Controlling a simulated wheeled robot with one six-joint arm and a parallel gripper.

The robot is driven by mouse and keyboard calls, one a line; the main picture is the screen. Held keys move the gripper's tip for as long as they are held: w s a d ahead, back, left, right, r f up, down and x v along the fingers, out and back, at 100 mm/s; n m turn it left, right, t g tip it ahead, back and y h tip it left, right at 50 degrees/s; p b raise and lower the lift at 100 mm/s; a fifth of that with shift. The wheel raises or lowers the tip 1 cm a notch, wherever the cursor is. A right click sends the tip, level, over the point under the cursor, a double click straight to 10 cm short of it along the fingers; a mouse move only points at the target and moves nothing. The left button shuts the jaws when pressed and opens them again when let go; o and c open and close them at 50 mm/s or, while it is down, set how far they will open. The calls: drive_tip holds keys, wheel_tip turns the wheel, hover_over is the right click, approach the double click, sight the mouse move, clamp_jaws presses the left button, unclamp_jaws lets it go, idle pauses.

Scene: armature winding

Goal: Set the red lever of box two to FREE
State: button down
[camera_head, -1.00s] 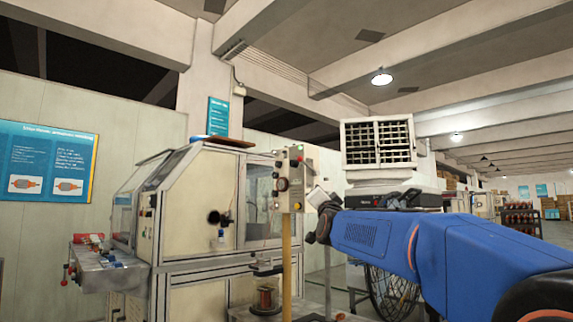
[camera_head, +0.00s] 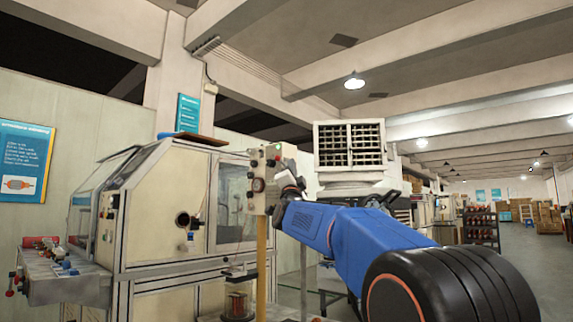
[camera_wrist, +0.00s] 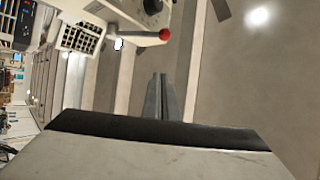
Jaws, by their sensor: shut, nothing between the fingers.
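In the wrist view a grey lever with a red ball knob (camera_wrist: 165,34) sticks out to the right from a pale box (camera_wrist: 118,12) with a round dark dial. My gripper (camera_wrist: 162,76) is shut and empty, its fingertips just below the knob in the picture; I cannot tell whether they touch the lever. In the head view a pale control box (camera_head: 265,165) stands on a yellow post, with my wrist close at its right side. The gripper fingers and the lever are not clear there. No box number or FREE marking is readable.
A cream machine cabinet (camera_head: 170,185) with windows stands left of the post. A metal bench (camera_head: 65,285) with red-knobbed levers is at the far left. A white louvred unit (camera_head: 350,148) shows behind my arm. The aisle at right is open floor.

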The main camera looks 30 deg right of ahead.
drive_tip(key=w+r, duration=0.1)
drive_tip(key=w, duration=0.1)
drive_tip(key=w+r, duration=0.1)
drive_tip(key=w, duration=0.2)
drive_tip(key=w+d+r, duration=0.1)
drive_tip(key=w+r, duration=0.1)
drive_tip(key=shift+w, duration=0.35)
idle(0.6)
drive_tip(key=shift+a+f+n+t+y, duration=0.1)
drive_tip(key=shift+f+n+t+y, duration=0.2)
drive_tip(key=shift+n+t, duration=0.1)
